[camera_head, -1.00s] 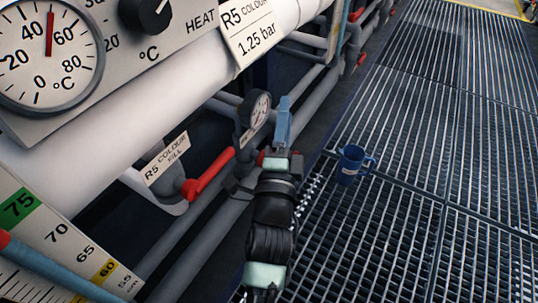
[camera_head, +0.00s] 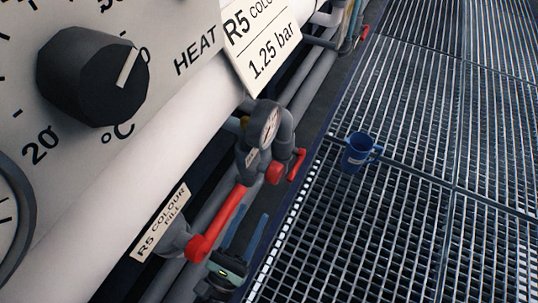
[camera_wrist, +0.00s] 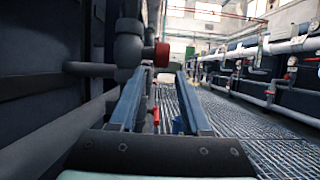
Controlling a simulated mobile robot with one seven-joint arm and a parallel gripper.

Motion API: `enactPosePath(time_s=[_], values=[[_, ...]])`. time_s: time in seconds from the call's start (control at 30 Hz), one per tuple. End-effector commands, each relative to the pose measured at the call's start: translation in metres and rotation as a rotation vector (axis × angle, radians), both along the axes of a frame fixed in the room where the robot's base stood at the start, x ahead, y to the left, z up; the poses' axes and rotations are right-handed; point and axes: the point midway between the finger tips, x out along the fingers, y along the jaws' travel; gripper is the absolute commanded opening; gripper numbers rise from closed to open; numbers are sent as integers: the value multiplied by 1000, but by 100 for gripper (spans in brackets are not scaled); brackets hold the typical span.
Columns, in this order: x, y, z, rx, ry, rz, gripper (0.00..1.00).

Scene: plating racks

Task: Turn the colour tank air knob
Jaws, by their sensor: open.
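A small round red knob (camera_head: 275,173) sits on a grey valve body just below a pressure gauge (camera_head: 269,128); I take it to be the air knob, though no label naming it is readable. In the wrist view the red knob (camera_wrist: 161,54) is ahead, just above the space between my fingertips. My gripper (camera_head: 252,214) is low in the head view, below and nearer than the knob. Its two blue fingers are apart with nothing between them, and it also shows in the wrist view (camera_wrist: 160,74). It does not touch the knob.
A long red lever (camera_head: 222,226) beside the "R5 COLOUR FILL" label (camera_head: 162,222) is close to my gripper's left. Another red handle (camera_head: 297,165) is right of the knob. A black heat dial (camera_head: 90,76) is upper left. A blue mug (camera_head: 356,153) stands on open grating.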

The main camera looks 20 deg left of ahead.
Motion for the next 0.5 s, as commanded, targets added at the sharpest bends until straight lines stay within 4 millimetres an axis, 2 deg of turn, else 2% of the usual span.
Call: enactPosePath(time_s=[0.3, 0.5], values=[[61, -3, 26, -1, -6, -4, 48], [92, -4, 39, 0, -5, -2, 48]])
